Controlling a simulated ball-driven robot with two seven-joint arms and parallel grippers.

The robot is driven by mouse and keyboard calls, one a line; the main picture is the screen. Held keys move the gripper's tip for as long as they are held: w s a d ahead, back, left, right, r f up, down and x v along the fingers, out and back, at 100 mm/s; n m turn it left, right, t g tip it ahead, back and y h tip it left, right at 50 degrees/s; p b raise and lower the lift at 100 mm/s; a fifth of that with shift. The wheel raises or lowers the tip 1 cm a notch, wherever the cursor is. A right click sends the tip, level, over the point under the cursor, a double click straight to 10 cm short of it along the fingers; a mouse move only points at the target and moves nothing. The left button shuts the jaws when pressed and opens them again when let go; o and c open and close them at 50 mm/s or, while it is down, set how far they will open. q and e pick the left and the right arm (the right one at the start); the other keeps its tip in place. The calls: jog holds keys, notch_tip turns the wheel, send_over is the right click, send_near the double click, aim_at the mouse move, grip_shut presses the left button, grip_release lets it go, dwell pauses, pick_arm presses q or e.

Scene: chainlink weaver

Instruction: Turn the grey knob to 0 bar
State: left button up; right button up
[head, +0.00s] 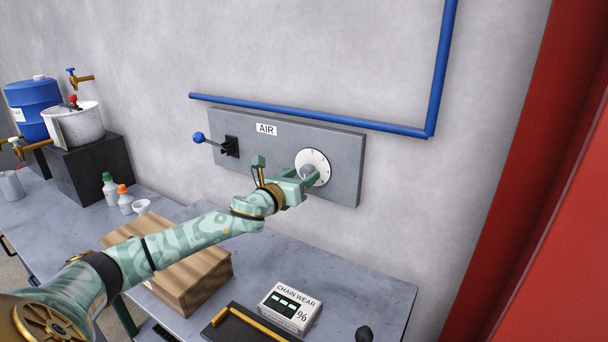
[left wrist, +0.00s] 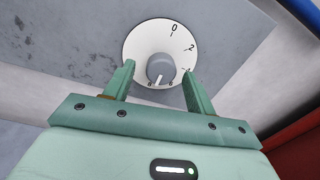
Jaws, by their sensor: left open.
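The grey knob (head: 307,171) sits in the middle of a round white dial (head: 317,159) on the right part of the grey AIR panel. In the left wrist view the knob (left wrist: 161,66) carries a white pointer mark at its lower edge, between 8 and 6. The dial's 0 (left wrist: 174,29) is at the top. My left gripper (head: 302,178) is at the dial with its fingers open, one on each side of the knob. In the left wrist view gaps show between the fingers (left wrist: 158,72) and the knob. My right gripper is out of view.
A lever with a blue ball (head: 198,137) is on the panel's left. A blue pipe (head: 300,115) runs above and up the right. Below, the bench holds a wooden box (head: 190,280), a chain wear box (head: 290,305) and small bottles (head: 124,200). A red post (head: 510,160) stands right.

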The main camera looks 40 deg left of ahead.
pick_arm(q)
jog(key=shift+w, duration=0.85)
jog(key=c, duration=1)
